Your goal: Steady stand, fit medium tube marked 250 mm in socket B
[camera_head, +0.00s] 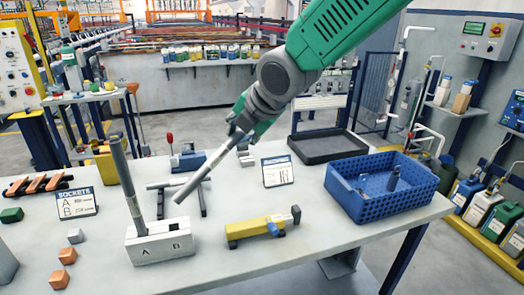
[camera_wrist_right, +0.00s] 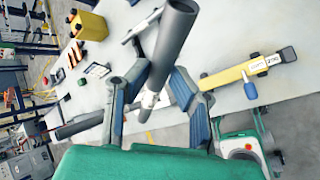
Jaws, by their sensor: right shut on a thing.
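The white stand (camera_head: 160,243) sits near the table's front, with letters on its front face: A at left, the right one hard to read. A dark grey tube (camera_head: 122,170) stands in the left socket, leaning slightly. My right gripper (camera_head: 236,132) is shut on a grey tube (camera_head: 203,175), held tilted, its lower end above the stand's right part and apart from it. In the right wrist view the held tube (camera_wrist_right: 168,45) lies between the fingers (camera_wrist_right: 155,100). No 250 mm mark is readable on it. My left gripper is not in view.
A yellow tool (camera_head: 262,227) lies right of the stand, and a dark bar frame (camera_head: 200,197) behind it. A SOCKETS sign (camera_head: 77,203), another sign (camera_head: 278,171), a blue crate (camera_head: 372,208) and a black tray (camera_head: 325,148) stand around. Small orange blocks (camera_head: 67,256) lie at left.

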